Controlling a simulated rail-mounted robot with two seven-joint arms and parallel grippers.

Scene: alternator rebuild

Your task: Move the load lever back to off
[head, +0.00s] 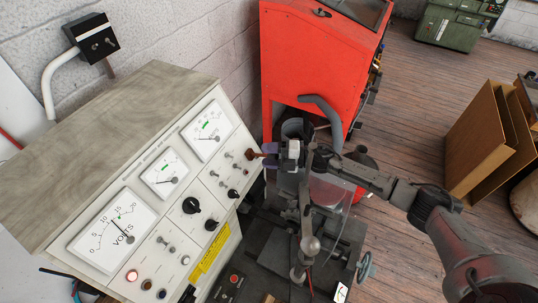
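The grey test bench has a sloped white panel (151,256) with gauges, knobs and switches. A small brown lever handle (251,154) sticks out at the panel's upper right edge; it looks like the load lever, though its label is too small to read. My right gripper (265,155) is at this handle, with its arm coming in from the right. Its two fingers look spread apart, one above the other, with the handle at their tips. Whether they touch it is not clear. My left gripper is not in view.
The large volts gauge (114,231) reads around the middle of its scale. A red cabinet (310,65) stands behind my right gripper. A dark machine with a ball-ended lever (310,246) stands below my arm. Cardboard (480,145) stands at right.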

